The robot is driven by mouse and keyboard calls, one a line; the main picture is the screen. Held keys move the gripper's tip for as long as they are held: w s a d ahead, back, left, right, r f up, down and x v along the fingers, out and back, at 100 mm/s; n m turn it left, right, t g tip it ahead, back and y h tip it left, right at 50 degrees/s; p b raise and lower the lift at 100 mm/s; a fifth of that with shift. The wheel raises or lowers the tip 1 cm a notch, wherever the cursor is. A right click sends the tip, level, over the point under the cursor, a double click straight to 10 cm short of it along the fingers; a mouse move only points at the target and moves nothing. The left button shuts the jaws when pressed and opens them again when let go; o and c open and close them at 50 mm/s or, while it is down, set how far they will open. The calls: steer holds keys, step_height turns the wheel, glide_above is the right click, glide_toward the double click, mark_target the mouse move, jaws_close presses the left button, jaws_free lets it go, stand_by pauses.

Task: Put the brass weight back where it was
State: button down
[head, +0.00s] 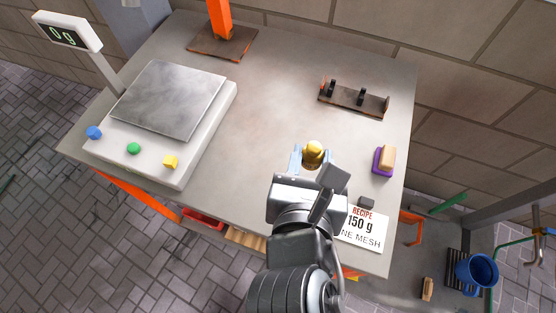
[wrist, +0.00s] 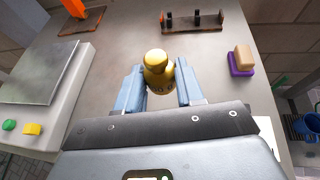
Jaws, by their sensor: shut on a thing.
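The brass weight (head: 313,152) is a small golden piece with a knob on top. In the wrist view the brass weight (wrist: 157,72) stands between the two blue fingers of my gripper (wrist: 160,88), with part of a marking visible on its front. My gripper (head: 311,160) is shut on it, over the right-middle part of the table. Whether its base touches the table I cannot tell. A dark rack (head: 354,98) with upright dividers stands at the back right, and it also shows in the wrist view (wrist: 190,24). The scale (head: 172,98) at left has a bare plate.
The scale display (head: 67,32) reads 0 g. A tan and purple block (head: 384,161) lies near the right edge. An orange post (head: 220,20) rises at the back. The table (head: 270,90) between scale and rack is clear.

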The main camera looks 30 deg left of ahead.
glide_above(262, 166)
step_height(262, 166, down, 6)
steer(key=shift+d+r, duration=0.1)
steer(key=shift+f+b, duration=0.35)
steer(key=shift+f, duration=1.65)
steer(key=shift+f, duration=0.1)
steer(key=c, duration=0.7)
jaws_free()
steer(key=v, duration=1.2)
steer(key=shift+s, duration=0.1)
